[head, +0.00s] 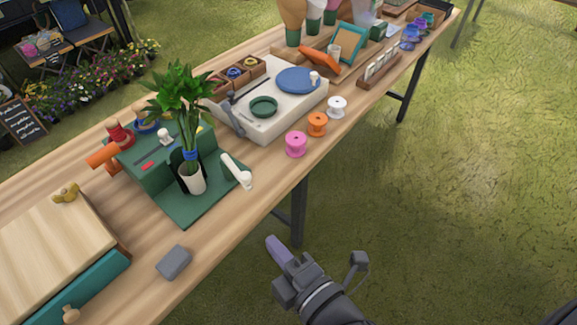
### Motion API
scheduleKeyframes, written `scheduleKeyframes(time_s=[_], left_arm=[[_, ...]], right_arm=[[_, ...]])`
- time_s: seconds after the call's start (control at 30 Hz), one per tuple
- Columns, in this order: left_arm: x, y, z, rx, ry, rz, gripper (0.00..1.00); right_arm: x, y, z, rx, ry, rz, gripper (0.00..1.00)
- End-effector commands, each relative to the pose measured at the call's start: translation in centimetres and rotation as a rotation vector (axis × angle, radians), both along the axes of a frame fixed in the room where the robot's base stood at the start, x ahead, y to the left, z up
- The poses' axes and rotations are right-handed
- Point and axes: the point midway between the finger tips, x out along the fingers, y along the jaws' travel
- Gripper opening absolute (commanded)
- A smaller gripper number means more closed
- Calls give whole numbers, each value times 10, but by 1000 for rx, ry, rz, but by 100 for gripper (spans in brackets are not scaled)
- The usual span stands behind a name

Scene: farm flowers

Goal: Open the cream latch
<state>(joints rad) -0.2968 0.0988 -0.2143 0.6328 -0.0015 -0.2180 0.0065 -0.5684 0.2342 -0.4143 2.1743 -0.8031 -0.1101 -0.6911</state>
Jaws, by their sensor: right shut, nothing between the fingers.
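A cream-white lever (237,172), which looks like the cream latch, lies slanted at the right edge of the green stand (175,203). Its rounded end points toward the table's front edge. How it joins the stand is too small to tell. My right gripper (278,250) is shut and empty, off the front edge of the table over the grass. It is below and right of the lever in the picture, well apart from it. My left gripper is not in view.
A pink spool (296,144) and an orange spool (317,124) stand to the right. A grey block (174,262) and a wooden-topped box (45,245) are at lower left. The table front near the lever is clear.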

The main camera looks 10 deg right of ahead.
Motion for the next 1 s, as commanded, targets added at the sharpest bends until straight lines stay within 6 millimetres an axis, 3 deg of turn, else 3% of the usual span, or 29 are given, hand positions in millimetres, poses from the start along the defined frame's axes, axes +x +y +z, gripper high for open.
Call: scheduleKeyframes(time_s=[0.17,0.57,0.8,1.0], left_arm=[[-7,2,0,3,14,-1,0],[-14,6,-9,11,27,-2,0],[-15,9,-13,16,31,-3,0],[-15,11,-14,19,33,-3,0]], right_arm=[[16,7,6,-7,-29,5,0],[95,41,-7,-6,-24,3,0],[124,26,-13,-6,-21,4,0],[128,24,-13,-4,-20,3,0]])
